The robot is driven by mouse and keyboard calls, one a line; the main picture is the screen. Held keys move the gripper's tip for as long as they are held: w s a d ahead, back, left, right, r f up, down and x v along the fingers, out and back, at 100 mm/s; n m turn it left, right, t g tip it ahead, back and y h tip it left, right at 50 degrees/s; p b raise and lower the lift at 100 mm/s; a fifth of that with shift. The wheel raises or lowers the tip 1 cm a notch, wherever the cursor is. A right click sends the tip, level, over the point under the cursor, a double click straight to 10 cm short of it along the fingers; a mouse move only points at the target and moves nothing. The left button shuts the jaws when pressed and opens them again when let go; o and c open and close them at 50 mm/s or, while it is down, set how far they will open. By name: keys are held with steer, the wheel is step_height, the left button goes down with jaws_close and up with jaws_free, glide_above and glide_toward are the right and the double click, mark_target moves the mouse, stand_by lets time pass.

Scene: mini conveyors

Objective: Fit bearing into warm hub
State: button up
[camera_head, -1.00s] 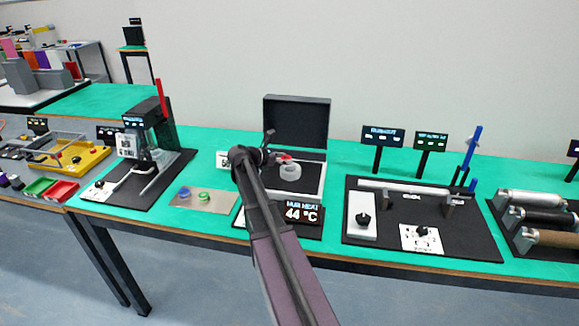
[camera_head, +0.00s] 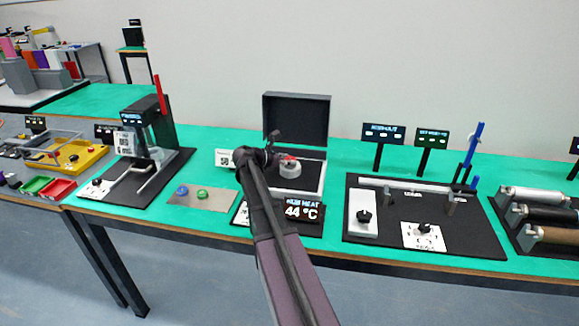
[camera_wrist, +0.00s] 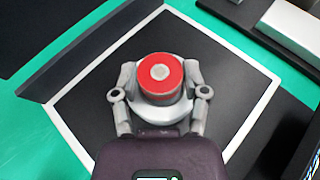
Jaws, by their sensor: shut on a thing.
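The bearing (camera_wrist: 160,75) is a short cylinder with a red top face and a pale centre. My gripper (camera_wrist: 161,79) is shut on its sides. The pale grey hub (camera_head: 290,172) stands on the dark plate of the hub-heat station, with the red top of the bearing (camera_head: 289,158) right over it. In the wrist view a pale rim (camera_wrist: 160,109) shows below the bearing. I cannot tell whether the bearing is seated in the hub or just above it, as the joint between them is hidden.
The station's open black lid (camera_head: 297,118) stands behind the hub. A display (camera_head: 303,210) in front reads 44 °C. A plate with blue and green buttons (camera_head: 202,197) lies to the left, and a shaft fixture (camera_head: 420,210) to the right. Green table surface shows between stations.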

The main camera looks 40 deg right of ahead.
steer(key=shift+f+b, duration=0.35)
steer(key=shift+f, duration=0.55)
steer(key=shift+s+a+f+b, duration=0.15)
steer(key=shift+f+b, duration=0.15)
steer(key=shift+b, duration=0.35)
steer(key=o, duration=1.2)
steer(key=shift+c, duration=0.2)
steer(key=shift+r, duration=0.1)
